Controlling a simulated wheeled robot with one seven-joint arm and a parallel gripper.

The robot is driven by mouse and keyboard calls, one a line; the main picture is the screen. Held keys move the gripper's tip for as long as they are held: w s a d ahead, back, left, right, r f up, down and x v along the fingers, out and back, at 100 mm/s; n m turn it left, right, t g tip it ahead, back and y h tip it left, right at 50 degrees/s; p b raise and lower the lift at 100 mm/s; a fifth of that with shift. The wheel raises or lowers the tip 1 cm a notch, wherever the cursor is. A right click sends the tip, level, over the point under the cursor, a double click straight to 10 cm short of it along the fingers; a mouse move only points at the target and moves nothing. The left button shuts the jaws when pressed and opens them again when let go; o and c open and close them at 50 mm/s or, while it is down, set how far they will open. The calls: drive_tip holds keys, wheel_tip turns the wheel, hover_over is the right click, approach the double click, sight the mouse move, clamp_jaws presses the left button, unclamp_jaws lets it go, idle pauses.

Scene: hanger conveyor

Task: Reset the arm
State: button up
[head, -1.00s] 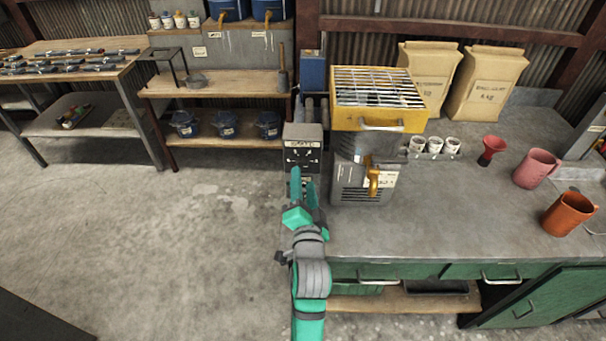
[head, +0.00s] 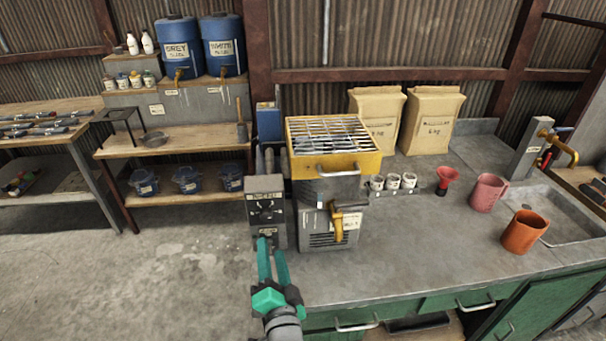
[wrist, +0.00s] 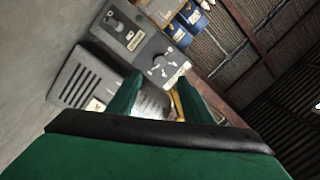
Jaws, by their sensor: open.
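My gripper (head: 270,258) has green fingers and is open and empty in the head view. It points up at the front of a grey control box (head: 266,212), at the left end of the counter. The fingertips overlap the lower part of the box; I cannot tell if they touch it. In the wrist view the two green fingers (wrist: 158,97) stand apart, with the grey control box (wrist: 160,65) beyond them and tilted in the picture.
A grey machine with a yellow grated top (head: 333,140) stands beside the box. A pink mug (head: 487,193), an orange mug (head: 524,232) and a red funnel (head: 446,180) stand on the counter (head: 420,245). Floor (head: 150,275) is free at left.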

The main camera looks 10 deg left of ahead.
drive_tip(key=s+d+f+n+h, duration=0.1)
drive_tip(key=s+d+f+h, duration=0.1)
drive_tip(key=s+d+f, duration=0.4)
drive_tip(key=s+d+f+n+h, duration=0.1)
drive_tip(key=s+d+f+h, duration=0.1)
drive_tip(key=s+d+f, duration=0.4)
drive_tip(key=s+d+f+n+h, duration=0.1)
drive_tip(key=s+n, duration=0.1)
drive_tip(key=s, duration=0.9)
drive_tip(key=s+d+f+n+g+h, duration=0.1)
drive_tip(key=s+d+f+n, duration=0.1)
drive_tip(key=s, duration=1)
drive_tip(key=shift+d+f+n, duration=0.15)
drive_tip(key=shift+f+n, duration=0.1)
drive_tip(key=shift+n, duration=0.35)
drive_tip(key=shift+s, duration=0.15)
